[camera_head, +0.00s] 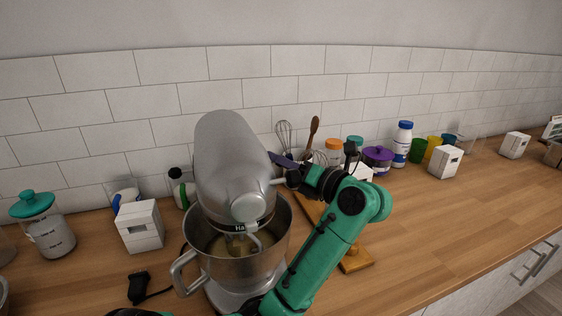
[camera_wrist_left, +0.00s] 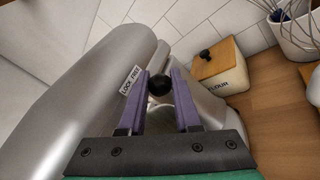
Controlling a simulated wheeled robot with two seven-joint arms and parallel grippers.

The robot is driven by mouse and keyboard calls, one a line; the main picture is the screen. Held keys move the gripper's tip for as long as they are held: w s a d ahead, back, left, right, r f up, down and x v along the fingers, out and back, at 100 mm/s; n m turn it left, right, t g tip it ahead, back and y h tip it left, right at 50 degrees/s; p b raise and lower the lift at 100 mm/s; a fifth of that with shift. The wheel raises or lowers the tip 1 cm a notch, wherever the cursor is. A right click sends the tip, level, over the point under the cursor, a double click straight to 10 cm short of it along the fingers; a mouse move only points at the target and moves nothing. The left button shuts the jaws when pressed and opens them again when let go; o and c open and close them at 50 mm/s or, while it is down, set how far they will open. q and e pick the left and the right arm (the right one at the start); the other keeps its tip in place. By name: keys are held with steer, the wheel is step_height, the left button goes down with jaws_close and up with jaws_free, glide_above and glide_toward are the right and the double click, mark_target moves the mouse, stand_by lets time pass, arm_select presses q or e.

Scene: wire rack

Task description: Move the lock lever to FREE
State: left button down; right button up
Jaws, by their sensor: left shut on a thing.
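A silver stand mixer (camera_head: 228,155) stands on the counter, its head over a steel bowl (camera_head: 240,262). In the left wrist view the mixer (camera_wrist_left: 85,85) fills the left side and carries a small label (camera_wrist_left: 131,80) that appears to read LOCK and FREE. The lock lever's black ball knob (camera_wrist_left: 159,84) sits between the purple fingers of my left gripper (camera_wrist_left: 160,86), which is shut on it. In the head view my left gripper (camera_head: 282,161) is at the right side of the mixer head, partly hidden by its wrist. I cannot tell the lever's setting. My right gripper is not in view.
A flour box (camera_wrist_left: 219,70) with a wooden lid stands close behind the gripper. A white box (camera_head: 140,226) and a jar with a teal lid (camera_head: 43,224) stand left of the mixer. Jars and cups line the wall. The counter at right front is clear.

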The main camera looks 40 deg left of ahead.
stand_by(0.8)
arm_select(q)
steer(key=shift+w+a+f, duration=0.1)
steer(key=shift+w+a, duration=0.05)
steer(key=shift+a, duration=0.15)
steer(key=shift+w+a+b, duration=0.4)
steer(key=shift+a+b, duration=0.1)
steer(key=shift+a, duration=0.25)
steer(key=c, duration=0.6)
jaws_free()
steer(key=shift+w+a, duration=0.1)
